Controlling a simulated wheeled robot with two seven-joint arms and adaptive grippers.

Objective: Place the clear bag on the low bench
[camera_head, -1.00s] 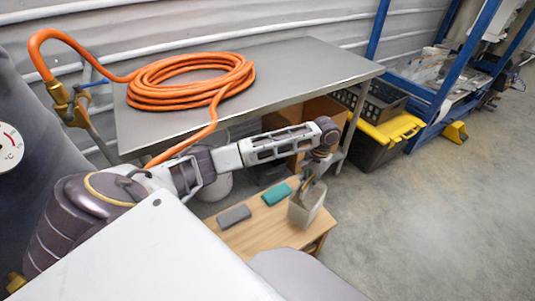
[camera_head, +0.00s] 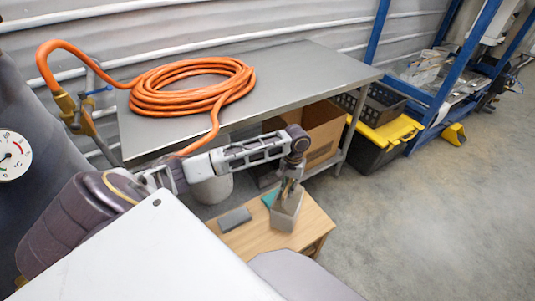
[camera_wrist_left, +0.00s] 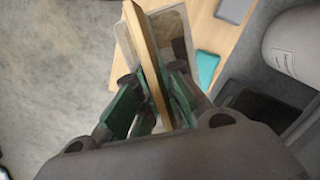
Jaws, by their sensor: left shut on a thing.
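The clear bag (camera_head: 287,213) is a pale, see-through pouch with a tan strip along its top. My left gripper (camera_head: 289,186) is shut on it from above. The bag hangs upright over the right part of the low wooden bench (camera_head: 245,243); I cannot tell whether its bottom touches the top. In the left wrist view, the fingers (camera_wrist_left: 150,95) close on the tan strip, and the bag (camera_wrist_left: 177,28) shows behind it. My right gripper is not in view.
A grey block (camera_head: 234,220) and a teal block (camera_head: 269,198), partly hidden by the bag, lie on the bench. A steel table (camera_head: 300,75) with a coiled orange hose (camera_head: 190,87) stands behind. A cardboard box (camera_head: 325,125) sits beneath it.

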